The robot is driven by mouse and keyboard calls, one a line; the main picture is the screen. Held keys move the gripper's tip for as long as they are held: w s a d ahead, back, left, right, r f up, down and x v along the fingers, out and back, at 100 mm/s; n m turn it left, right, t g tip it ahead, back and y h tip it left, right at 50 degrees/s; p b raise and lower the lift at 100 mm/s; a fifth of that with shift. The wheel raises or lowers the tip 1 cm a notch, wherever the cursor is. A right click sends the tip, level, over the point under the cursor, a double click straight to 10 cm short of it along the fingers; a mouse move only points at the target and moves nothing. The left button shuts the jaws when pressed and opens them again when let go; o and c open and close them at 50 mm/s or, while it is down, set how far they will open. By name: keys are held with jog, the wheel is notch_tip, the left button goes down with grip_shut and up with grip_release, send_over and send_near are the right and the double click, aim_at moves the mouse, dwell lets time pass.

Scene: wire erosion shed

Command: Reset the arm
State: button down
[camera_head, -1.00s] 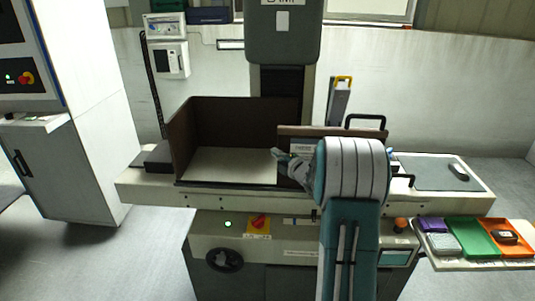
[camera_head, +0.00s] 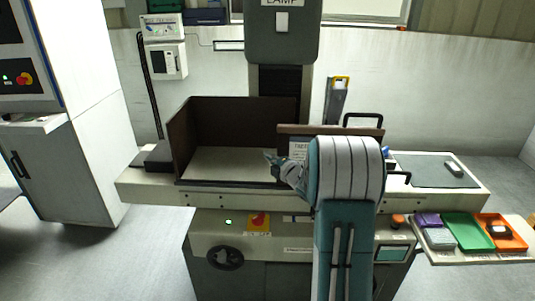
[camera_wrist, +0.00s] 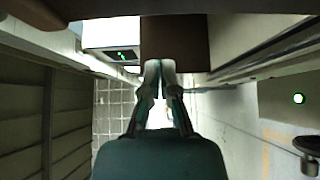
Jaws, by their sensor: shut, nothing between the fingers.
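My gripper (camera_head: 274,161) is in front of the machine bed, near the open front of the brown-walled enclosure (camera_head: 235,120). My teal and white arm rises from the bottom of the head view and hides part of the machine front and the right-hand brown panel. In the wrist view my gripper (camera_wrist: 160,66) has its two fingertips close together, with nothing held between them. The finger bases are spread, leaving a gap lower down.
A grey cabinet (camera_head: 95,150) stands at the left. A side shelf at the right carries a green tray (camera_head: 468,232) and an orange tray (camera_head: 510,243). A dark pad (camera_head: 432,172) lies on the machine's right end. Floor is clear between cabinet and machine.

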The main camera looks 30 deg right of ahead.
jog(key=s+d, duration=0.1)
jog(key=s, duration=0.5)
jog(key=s+a+r+m+g+h, duration=0.5)
jog(key=a+r+m, duration=0.3)
jog(key=a+m, duration=0.25)
jog(key=s+a+f+m+g+y, duration=0.1)
jog(key=s+a+m+g+y, duration=0.1)
jog(key=s+a, duration=0.7)
jog(key=s+a+f+m+g+y, duration=0.2)
jog(key=s+a+m+g, duration=0.3)
jog(key=s+a, duration=0.4)
jog(key=s+m, duration=0.1)
jog(key=s, duration=0.5)
jog(key=shift+a, duration=0.25)
jog(key=shift+f, duration=0.1)
